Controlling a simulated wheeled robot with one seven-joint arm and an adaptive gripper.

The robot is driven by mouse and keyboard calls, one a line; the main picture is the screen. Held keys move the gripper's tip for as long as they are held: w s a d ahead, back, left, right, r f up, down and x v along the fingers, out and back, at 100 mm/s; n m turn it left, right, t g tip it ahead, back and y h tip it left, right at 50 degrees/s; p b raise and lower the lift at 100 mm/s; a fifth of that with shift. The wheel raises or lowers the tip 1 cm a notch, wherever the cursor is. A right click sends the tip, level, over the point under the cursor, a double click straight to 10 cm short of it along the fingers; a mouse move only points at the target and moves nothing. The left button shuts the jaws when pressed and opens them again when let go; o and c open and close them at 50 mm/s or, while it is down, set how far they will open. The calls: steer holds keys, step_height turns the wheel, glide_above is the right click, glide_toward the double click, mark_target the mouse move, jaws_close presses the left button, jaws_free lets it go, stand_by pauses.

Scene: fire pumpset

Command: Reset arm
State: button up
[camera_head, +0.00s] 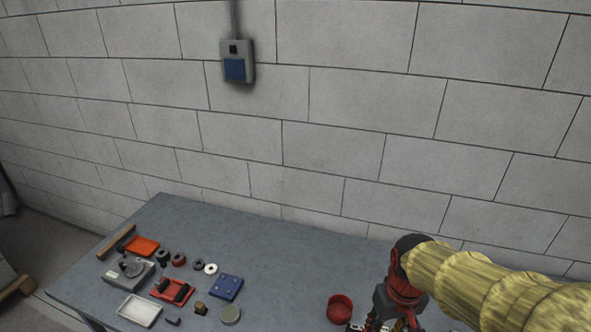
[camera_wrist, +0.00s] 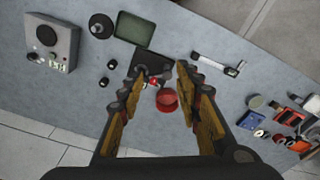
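My gripper (camera_head: 380,318) hangs over the right part of the grey table in the head view, partly cut off by the lower edge. My yellow-sleeved arm comes in from the right. In the wrist view my gripper (camera_wrist: 162,65) has its two fingers spread apart, with nothing visibly held between them. A red round cup (camera_wrist: 167,99) shows below, between the fingers, apparently on the table. The cup (camera_head: 340,308) also shows left of my gripper in the head view.
The grey table (camera_head: 270,240) has a bare middle. Its left side holds a grey device (camera_head: 125,273), a white tray (camera_head: 139,310), a red holder (camera_head: 172,291) and a blue block (camera_head: 227,287). A block wall with a switch box (camera_head: 237,62) stands behind.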

steer(key=s+a+r+m+t+b, duration=0.1)
steer(key=s+r+t+b, duration=0.3)
steer(key=s+r, duration=0.4)
steer(key=shift+s+t, duration=0.25)
steer(key=shift+t, duration=0.25)
